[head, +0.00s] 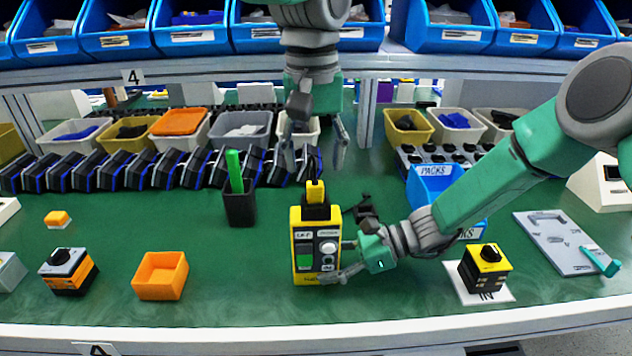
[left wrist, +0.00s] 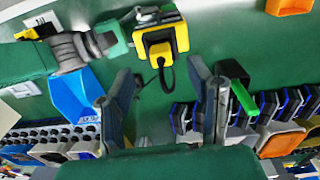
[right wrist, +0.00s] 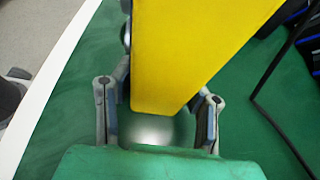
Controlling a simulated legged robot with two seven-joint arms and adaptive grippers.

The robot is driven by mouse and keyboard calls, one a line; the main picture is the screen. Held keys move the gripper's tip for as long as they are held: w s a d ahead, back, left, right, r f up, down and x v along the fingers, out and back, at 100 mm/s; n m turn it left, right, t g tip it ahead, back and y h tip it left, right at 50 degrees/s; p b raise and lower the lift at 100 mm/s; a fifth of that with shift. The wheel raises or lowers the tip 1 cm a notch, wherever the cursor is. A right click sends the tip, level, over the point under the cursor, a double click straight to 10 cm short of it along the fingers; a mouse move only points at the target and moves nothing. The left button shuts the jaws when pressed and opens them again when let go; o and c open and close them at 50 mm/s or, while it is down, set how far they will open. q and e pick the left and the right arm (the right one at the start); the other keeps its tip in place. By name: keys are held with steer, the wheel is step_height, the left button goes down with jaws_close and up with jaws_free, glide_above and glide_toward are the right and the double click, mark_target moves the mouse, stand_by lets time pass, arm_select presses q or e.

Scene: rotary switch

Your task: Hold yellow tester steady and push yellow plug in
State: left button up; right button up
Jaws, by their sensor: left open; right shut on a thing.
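The yellow tester (head: 304,268) stands upright on the green bench, with a green display and buttons on its front. The yellow plug (head: 315,192) is upright at the tester's black top, with a black cord rising from it; how deep it sits I cannot tell. In the left wrist view the plug (left wrist: 160,48) lies beyond the fingers. My left gripper (head: 315,158) is open and empty, pointing down just above the plug, around the cord's height. My right gripper (head: 345,245) is shut on the tester from the right side. The tester's yellow side (right wrist: 190,50) fills much of the right wrist view.
A black holder (head: 239,208) with a green stick stands left of the tester. An orange box (head: 161,276) and a switch block (head: 70,270) lie further left. A black-yellow switch (head: 485,265) and a grey board (head: 553,240) are at right. Bins line the back.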

mark_target(314, 181)
arm_select(q)
step_height(314, 181, up, 6)
steer(key=shift+f, duration=0.25)
arm_select(e)
steer(key=o, duration=1.3)
steer(key=v, duration=1.1)
steer(key=shift+w+f, duration=0.1)
steer(key=shift+d+r, duration=0.25)
steer(key=shift+d, duration=0.3)
